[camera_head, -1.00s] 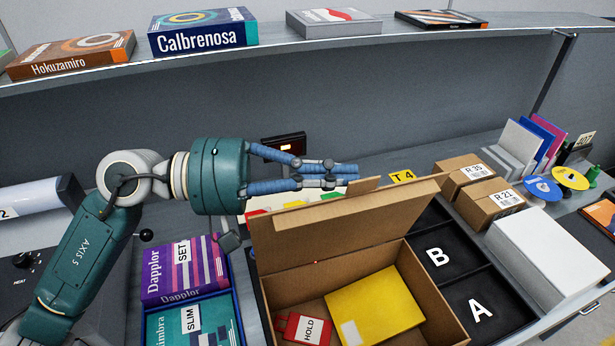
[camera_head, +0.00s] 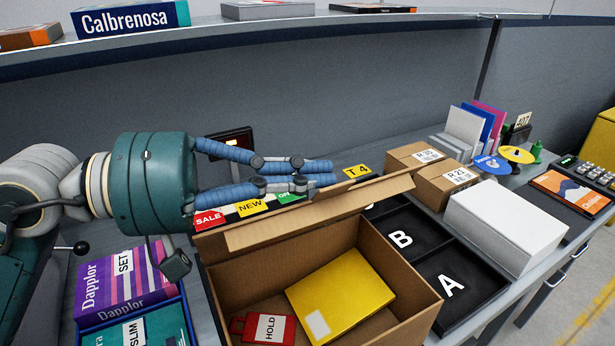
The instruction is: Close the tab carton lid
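The brown tab carton (camera_head: 425,308) stands open on the counter. A yellow packet (camera_head: 345,290) and a red HOLD tag (camera_head: 265,328) lie inside it. My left gripper (camera_head: 325,174) reaches in from the left, just behind and above the lid. Its blue fingers lie close together with nothing between them. I cannot tell whether they touch the lid. My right gripper is not in view.
Black trays marked B (camera_head: 425,236) and A (camera_head: 428,290) lie right of the carton. Small brown boxes (camera_head: 447,185) and a white block (camera_head: 505,225) stand beyond them. A shelf (camera_head: 250,35) runs along the back.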

